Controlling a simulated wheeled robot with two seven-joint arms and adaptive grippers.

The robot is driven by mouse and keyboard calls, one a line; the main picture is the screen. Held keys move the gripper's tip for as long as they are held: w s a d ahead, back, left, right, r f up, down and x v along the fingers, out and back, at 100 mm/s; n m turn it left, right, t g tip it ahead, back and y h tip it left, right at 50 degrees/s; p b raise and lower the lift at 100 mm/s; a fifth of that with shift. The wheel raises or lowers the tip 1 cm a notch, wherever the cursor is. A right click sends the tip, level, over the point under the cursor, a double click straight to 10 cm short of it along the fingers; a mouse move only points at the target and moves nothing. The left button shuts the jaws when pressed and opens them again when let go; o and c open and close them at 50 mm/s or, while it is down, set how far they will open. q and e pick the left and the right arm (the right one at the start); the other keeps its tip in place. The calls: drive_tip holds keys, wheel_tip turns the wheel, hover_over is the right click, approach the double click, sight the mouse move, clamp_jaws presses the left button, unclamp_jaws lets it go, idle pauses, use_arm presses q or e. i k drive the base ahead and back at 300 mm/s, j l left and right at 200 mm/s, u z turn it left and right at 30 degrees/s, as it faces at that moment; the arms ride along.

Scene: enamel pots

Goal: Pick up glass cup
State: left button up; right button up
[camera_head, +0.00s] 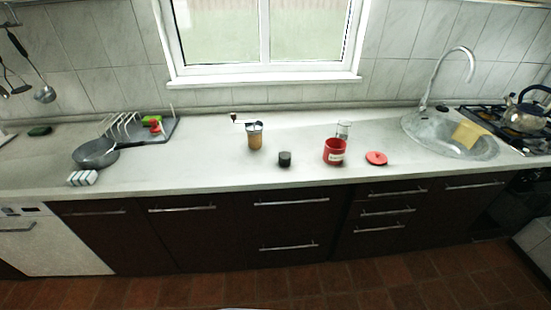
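A clear glass cup (344,128) stands on the white countertop (215,165), just behind a red enamel pot (334,154) with a pale label. The pot hides the lower part of the glass. A red lid (376,158) lies flat to the right of the pot. A small black cup or jar (285,159) stands to the left of the pot. Neither of my grippers is in view.
A coffee grinder (254,136) stands left of the black jar. A pan (96,153), dish rack (140,127) and white blocks (82,178) are at the left. The sink (423,128), faucet (456,65) and stove with kettle (524,110) are at the right.

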sight(285, 155)
drive_tip(key=i+j+u, duration=0.35)
drive_tip(key=i+u, duration=0.35)
drive_tip(key=k+j, duration=0.05)
